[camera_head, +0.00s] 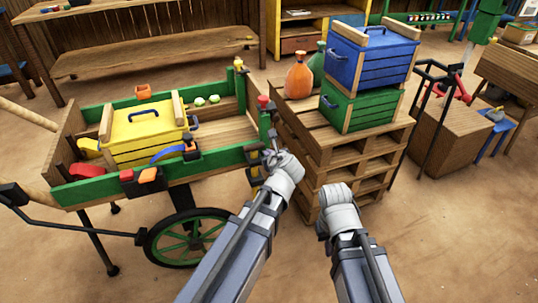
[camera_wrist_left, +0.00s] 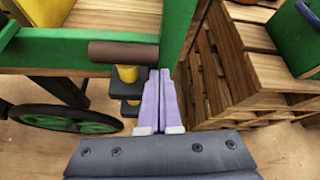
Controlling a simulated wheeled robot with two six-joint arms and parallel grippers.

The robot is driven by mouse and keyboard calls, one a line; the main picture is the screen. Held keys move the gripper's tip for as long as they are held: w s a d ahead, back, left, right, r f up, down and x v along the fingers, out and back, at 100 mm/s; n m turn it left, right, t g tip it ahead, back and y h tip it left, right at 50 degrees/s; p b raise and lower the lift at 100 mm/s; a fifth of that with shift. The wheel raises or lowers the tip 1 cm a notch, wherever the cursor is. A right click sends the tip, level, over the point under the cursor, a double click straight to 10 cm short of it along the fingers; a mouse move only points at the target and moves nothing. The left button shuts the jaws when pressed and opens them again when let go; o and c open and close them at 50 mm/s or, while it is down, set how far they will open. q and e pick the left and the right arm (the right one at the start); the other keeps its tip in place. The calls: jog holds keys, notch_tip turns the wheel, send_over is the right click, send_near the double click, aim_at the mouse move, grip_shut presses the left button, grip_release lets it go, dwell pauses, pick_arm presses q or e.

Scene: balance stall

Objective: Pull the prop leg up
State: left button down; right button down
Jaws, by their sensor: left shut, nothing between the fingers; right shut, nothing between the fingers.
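A wooden cart with green rails (camera_head: 215,160) stands at the left. At its right end is a yellow post in dark brackets with a brown bar on top, which looks like the prop leg (camera_wrist_left: 127,73); its lower part is hidden in the left wrist view. My left gripper (camera_head: 271,150) is shut and empty at this corner of the cart. In the left wrist view its closed fingers (camera_wrist_left: 161,75) are just right of the brown bar's end; I cannot tell whether they touch. My right gripper (camera_head: 338,195) is shut and empty, lower right, in front of the pallets; its fingers are hardly visible.
A pallet stack (camera_head: 325,165) stands close right of the left gripper, bearing a green crate (camera_head: 360,108), a blue crate (camera_head: 370,65) and an orange jug (camera_head: 299,76). A yellow crate (camera_head: 145,135) sits in the cart. The cart's wheel (camera_head: 185,240) is below. Front floor is clear.

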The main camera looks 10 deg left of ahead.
pick_arm(q)
jog(key=shift+r, duration=0.2)
pick_arm(e)
jog(key=shift+r, duration=0.2)
